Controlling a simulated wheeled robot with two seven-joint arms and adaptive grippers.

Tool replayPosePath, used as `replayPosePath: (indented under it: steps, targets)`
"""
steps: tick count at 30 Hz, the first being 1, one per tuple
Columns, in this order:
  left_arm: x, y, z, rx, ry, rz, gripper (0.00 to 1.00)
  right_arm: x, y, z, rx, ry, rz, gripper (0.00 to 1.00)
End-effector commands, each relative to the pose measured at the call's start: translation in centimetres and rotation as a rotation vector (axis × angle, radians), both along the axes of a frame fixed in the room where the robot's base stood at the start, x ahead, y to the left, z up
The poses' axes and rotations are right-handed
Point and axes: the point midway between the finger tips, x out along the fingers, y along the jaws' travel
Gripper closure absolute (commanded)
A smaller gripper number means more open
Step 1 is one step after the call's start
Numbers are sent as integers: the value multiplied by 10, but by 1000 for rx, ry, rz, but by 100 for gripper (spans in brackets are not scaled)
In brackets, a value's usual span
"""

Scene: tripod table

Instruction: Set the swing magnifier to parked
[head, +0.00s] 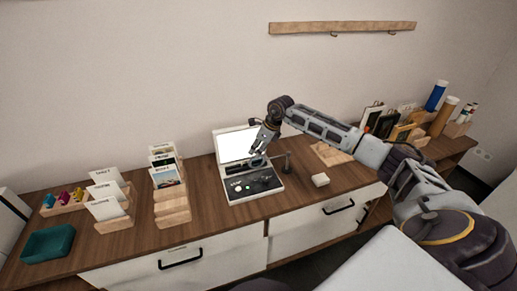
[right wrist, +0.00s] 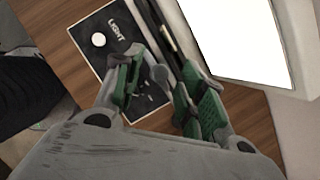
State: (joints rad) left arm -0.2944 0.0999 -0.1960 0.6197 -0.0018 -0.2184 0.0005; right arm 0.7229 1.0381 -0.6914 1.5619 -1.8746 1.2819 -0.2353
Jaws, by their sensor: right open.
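My right gripper (head: 260,149) is over the box, by the screen's lower right. In the right wrist view its green-padded fingers (right wrist: 160,88) are apart over the panel, marked LIGHT (right wrist: 122,32). Dark bars (right wrist: 163,30) run between panel and screen. I cannot tell whether the fingers touch anything.
Wooden card stands (head: 114,223) and a teal tray (head: 47,245) are on the left. Holders with tubes (head: 435,96) and cards stand at the far right.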

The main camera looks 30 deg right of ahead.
Motion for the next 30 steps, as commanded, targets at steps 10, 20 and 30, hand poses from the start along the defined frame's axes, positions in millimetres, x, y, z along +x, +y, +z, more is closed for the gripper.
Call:
replayPosePath:
  steps: [10,20,30]
  targets:
    - [-1,-1,0,-1,1,0,60,0,0,-1,-1,1,0,66]
    - [0,-1,0,-1,0,1,60,0,0,-1,-1,1,0,100]
    - [2,-1,0,-1,-2,1,60,-1,0,-1,-1,1,5,100]
